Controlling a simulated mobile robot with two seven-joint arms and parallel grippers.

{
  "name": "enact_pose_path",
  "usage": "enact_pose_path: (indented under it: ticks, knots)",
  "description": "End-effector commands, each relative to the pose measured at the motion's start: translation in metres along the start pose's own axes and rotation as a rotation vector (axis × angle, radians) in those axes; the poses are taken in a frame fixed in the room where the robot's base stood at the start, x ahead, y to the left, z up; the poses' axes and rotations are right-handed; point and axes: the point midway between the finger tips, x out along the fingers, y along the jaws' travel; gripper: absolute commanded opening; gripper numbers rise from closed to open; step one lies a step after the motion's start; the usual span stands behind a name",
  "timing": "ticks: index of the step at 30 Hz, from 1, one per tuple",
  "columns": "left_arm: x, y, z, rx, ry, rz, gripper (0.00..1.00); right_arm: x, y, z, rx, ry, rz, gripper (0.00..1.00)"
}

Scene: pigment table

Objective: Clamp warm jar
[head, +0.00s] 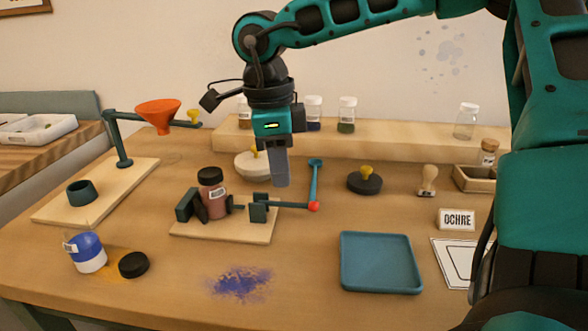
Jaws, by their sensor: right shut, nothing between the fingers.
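The warm jar, a reddish-brown jar (215,200) with a black lid, stands upright between the dark jaws of a clamp (188,206) on a wooden board. I cannot tell whether both jaws touch it. My right gripper (281,184) is shut and empty, pointing down above the clamp's right end, between the jar and the lever. My left gripper is not in view.
An open jar of blue pigment (86,252) and a black lid (133,265) are at front left. An orange funnel (158,115) hangs on a stand at left. A blue tray (380,285) lies at front right. Several jars line the back shelf (370,140).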

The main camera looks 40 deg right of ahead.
Motion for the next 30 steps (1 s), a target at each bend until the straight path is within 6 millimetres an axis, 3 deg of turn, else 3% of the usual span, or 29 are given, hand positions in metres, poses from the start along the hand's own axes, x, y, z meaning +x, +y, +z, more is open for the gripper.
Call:
enact_pose_path:
  ticks: [5,13,17,30]
  knots:
    - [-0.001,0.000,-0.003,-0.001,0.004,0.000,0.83,-0.006,0.000,0.015,0.000,0.003,0.000,0.00]
    - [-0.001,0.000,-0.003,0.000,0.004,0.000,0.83,-0.007,0.000,0.015,0.000,0.001,0.000,0.00]
    - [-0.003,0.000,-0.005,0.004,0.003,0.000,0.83,-0.017,0.000,0.015,0.001,-0.001,-0.001,0.00]
    - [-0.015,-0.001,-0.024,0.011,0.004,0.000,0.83,-0.108,-0.001,0.015,0.001,-0.001,-0.002,0.00]
